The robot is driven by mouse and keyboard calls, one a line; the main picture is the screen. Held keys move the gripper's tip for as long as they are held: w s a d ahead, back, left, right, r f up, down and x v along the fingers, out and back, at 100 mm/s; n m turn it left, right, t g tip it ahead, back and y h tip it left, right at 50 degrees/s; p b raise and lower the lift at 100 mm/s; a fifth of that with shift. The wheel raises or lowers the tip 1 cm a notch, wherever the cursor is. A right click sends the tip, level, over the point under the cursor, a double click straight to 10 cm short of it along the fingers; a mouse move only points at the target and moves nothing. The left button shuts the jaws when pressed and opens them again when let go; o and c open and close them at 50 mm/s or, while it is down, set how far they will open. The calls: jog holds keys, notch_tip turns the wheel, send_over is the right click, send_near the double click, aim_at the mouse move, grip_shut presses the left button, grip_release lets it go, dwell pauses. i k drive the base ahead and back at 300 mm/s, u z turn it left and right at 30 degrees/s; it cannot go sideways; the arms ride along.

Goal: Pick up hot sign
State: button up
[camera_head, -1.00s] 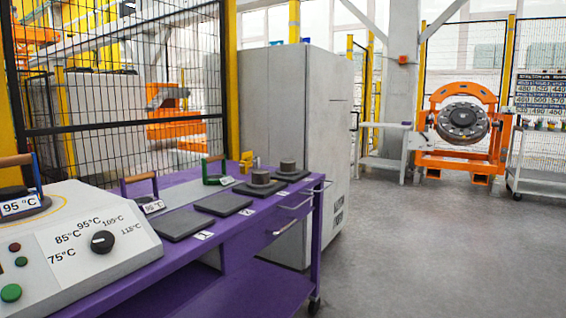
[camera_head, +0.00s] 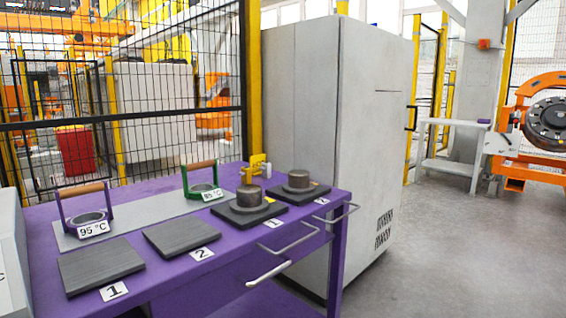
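No object clearly reads as a hot sign. Two temperature plates are on the purple table (camera_head: 235,262). One reads 95 °C (camera_head: 93,230) and is on a purple frame with a wooden handle (camera_head: 82,188), with a ring at its base. The other reads 85 °C or similar, small to read (camera_head: 211,195), on a green frame with a wooden handle (camera_head: 202,165). Both stand upright on a grey strip at the table's back. My gripper is not in view.
Dark flat plates (camera_head: 101,270) (camera_head: 181,237) lie at the table's front, with numbered tags. Two plates carry grey cylinders (camera_head: 249,197) (camera_head: 299,181). A tall grey cabinet (camera_head: 340,140) stands behind the table's right end. Floor is clear at right (camera_head: 450,260).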

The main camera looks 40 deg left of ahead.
aim_at(256, 162)
jog(key=i, duration=1.8)
jog(key=u, duration=3.05)
